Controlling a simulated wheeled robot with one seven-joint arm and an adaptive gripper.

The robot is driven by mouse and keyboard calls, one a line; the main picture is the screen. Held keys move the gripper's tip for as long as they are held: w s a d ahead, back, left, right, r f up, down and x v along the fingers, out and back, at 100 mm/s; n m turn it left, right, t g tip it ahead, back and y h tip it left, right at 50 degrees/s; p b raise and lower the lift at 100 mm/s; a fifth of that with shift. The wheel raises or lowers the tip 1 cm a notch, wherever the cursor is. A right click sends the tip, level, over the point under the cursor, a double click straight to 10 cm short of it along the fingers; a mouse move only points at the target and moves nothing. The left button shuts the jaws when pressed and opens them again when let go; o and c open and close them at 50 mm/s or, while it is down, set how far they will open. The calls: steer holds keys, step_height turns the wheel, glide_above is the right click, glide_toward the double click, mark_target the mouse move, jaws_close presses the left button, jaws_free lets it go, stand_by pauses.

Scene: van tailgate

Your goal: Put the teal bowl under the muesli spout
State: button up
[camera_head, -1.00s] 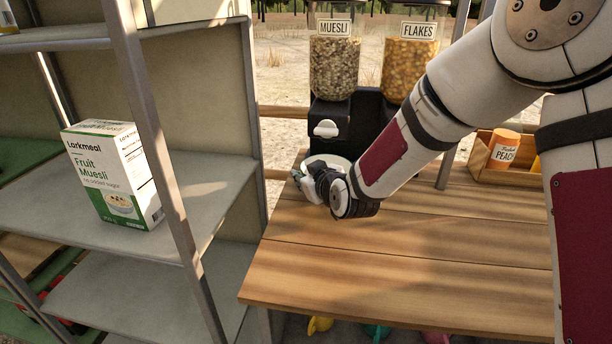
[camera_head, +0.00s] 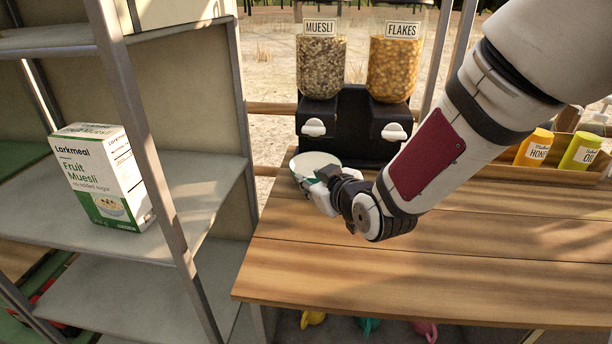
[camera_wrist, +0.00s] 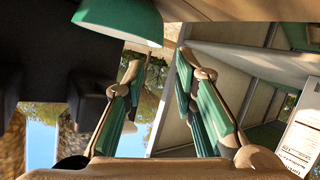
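The teal bowl (camera_head: 311,162) stands upright on the wooden table, its pale inside showing, in front of the dispenser and below the white muesli spout (camera_head: 314,128). The MUESLI container (camera_head: 321,68) is above that spout. My gripper (camera_head: 318,180) is at the bowl's near side, covering part of its outer wall. In the wrist view, which is upside down, the green bowl (camera_wrist: 118,18) is at the top, just beyond the fingertips. The fingers of my gripper (camera_wrist: 158,60) are apart with nothing between them. Whether a fingertip touches the bowl is unclear.
The FLAKES container (camera_head: 394,68) and its spout (camera_head: 394,132) are to the right. A grey shelf with a Fruit Muesli box (camera_head: 102,178) stands left. A crate with honey (camera_head: 534,148) and oil (camera_head: 581,151) bottles is at the right. The table front (camera_head: 400,280) is clear.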

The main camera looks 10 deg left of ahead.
steer(key=shift+s+d+r, duration=0.15)
steer(key=shift+s, duration=0.15)
steer(key=s+d+r+m+g+h, duration=0.2)
steer(key=s+d+h, duration=0.1)
steer(key=s+d, duration=0.4)
steer(key=s+d+r+m+g+h, duration=0.25)
steer(key=s+d, duration=0.25)
steer(key=d, duration=0.4)
steer(key=s+d+m+g, duration=0.2)
steer(key=s+d+g, duration=0.1)
steer(key=s, duration=0.9)
steer(key=s+d+r+m+g+h, duration=0.1)
steer(key=s+d+m+g, duration=0.1)
steer(key=s, duration=1)
steer(key=shift+s+d+m+g, duration=0.4)
steer(key=shift+d+g, duration=0.15)
steer(key=shift+d, duration=0.35)
